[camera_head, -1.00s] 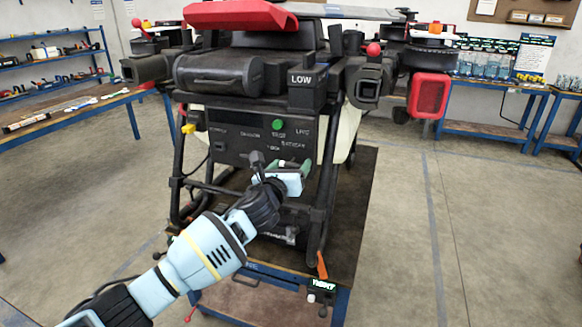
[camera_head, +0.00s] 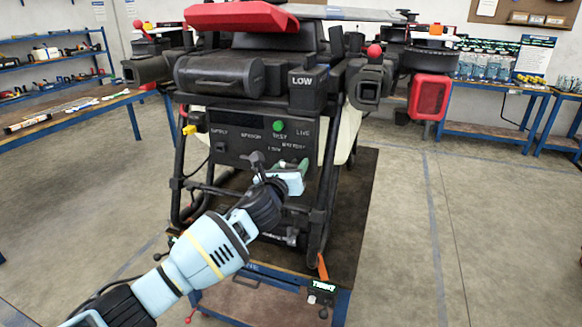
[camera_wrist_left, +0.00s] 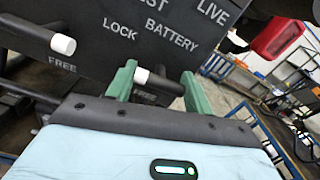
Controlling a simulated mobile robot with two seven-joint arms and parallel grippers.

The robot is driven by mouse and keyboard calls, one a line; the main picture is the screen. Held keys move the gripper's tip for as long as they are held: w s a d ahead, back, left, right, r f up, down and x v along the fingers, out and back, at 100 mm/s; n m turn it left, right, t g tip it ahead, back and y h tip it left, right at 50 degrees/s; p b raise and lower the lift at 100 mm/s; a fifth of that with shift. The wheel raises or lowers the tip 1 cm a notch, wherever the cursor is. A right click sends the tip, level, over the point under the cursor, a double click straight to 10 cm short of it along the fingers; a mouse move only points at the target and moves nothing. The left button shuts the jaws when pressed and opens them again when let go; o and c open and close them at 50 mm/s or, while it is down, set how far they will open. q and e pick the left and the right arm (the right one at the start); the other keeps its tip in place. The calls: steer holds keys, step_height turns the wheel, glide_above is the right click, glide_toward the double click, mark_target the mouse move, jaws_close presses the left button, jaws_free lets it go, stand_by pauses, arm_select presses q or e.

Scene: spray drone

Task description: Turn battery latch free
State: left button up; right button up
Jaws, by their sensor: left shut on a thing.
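The drone's dark front panel (camera_head: 232,150) carries labels and a green button (camera_head: 278,126). In the left wrist view the battery latch (camera_wrist_left: 160,84) is a black lever with a white tip, below the words LOCK and BATTERY, with FREE printed just under it. My left gripper (camera_head: 303,168) reaches the panel's lower right. Its green fingers (camera_wrist_left: 155,85) stand on either side of the lever and are shut on it. The lever is mostly hidden by the gripper in the head view. My right gripper is not in view.
A second black lever (camera_wrist_left: 62,44) with a white tip sits left of the gripped one, with FREE under it. The drone stands on a blue-framed cart (camera_head: 350,215). A shelf (camera_head: 50,65) and workbench (camera_head: 70,115) are at left. Floor at right is clear.

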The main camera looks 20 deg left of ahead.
arm_select(q)
steer(key=n+p, duration=0.1)
steer(key=n, duration=0.2)
steer(key=shift+r+n, duration=0.1)
steer(key=shift+n, duration=0.2)
steer(key=n, duration=0.4)
steer(key=shift+n+p, duration=0.3)
steer(key=shift+p, duration=0.05)
steer(key=n, duration=0.9)
steer(key=shift+p, duration=0.4)
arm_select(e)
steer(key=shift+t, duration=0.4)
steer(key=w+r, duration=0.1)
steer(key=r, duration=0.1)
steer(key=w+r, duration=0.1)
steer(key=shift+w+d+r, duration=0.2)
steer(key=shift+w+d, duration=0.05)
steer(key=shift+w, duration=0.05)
arm_select(q)
steer(key=shift+f+n, duration=0.2)
steer(key=shift+n, duration=0.1)
steer(key=o, duration=0.9)
steer(key=shift+s, duration=0.1)
